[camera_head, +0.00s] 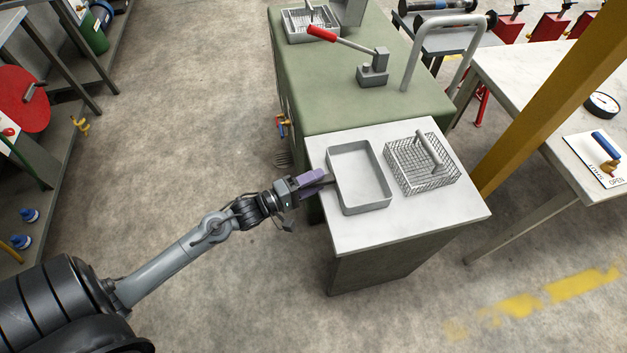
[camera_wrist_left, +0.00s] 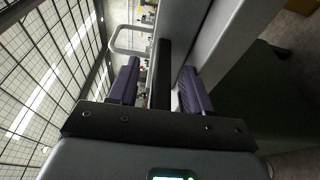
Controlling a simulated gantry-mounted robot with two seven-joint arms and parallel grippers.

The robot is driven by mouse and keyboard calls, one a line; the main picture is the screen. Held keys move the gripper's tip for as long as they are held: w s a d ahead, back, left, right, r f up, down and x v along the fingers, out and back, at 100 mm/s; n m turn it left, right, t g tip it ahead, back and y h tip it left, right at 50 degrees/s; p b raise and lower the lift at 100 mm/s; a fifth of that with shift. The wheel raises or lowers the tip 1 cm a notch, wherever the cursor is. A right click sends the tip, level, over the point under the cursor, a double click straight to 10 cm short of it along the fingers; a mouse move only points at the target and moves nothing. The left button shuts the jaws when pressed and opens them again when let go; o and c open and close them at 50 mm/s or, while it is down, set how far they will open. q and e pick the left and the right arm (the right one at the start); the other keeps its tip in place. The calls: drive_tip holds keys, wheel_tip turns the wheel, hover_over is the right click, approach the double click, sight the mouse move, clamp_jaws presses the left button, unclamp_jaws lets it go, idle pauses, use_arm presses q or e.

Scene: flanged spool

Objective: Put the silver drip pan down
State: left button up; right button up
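The silver drip pan (camera_head: 362,180), a shallow open rectangular tray, is level over the left part of the white-topped stand and appears to rest on it. My left gripper (camera_head: 325,180) is at the pan's left side, with purple fingers pointing toward it. In the left wrist view the two fingers (camera_wrist_left: 160,88) are apart, with a dark bar (camera_wrist_left: 161,75), which looks like the pan's handle, between them. Gaps show on both sides of the bar. The pan's grey wall (camera_wrist_left: 208,40) is close ahead. My right gripper is not in view.
A wire basket (camera_head: 422,163) with a handle stands just right of the pan. The white top (camera_head: 400,218) is bare in front. Behind it is a green bench (camera_head: 350,105) with a red-handled lever (camera_head: 340,40). A yellow post (camera_head: 550,105) rises at the right.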

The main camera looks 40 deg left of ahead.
use_arm(q)
drive_tip(key=shift+r, duration=0.1)
drive_tip(key=shift+s, duration=0.15)
drive_tip(key=shift+s+a+r, duration=0.1)
drive_tip(key=shift+s+a, duration=0.05)
drive_tip(key=shift+s, duration=0.25)
drive_tip(key=p+v, duration=0.3)
drive_tip(key=v, duration=0.7)
drive_tip(key=d+f+m+g+y, duration=0.4)
drive_tip(key=d+m+g+y, duration=0.1)
drive_tip(key=d+m+g, duration=0.15)
drive_tip(key=s+d+r+m+g, duration=0.1)
drive_tip(key=s+d+m+g, duration=0.5)
drive_tip(key=s+m, duration=0.3)
drive_tip(key=shift+s+r+m+g, duration=0.3)
drive_tip(key=shift+r+m+g, duration=0.15)
drive_tip(key=shift+g, duration=0.1)
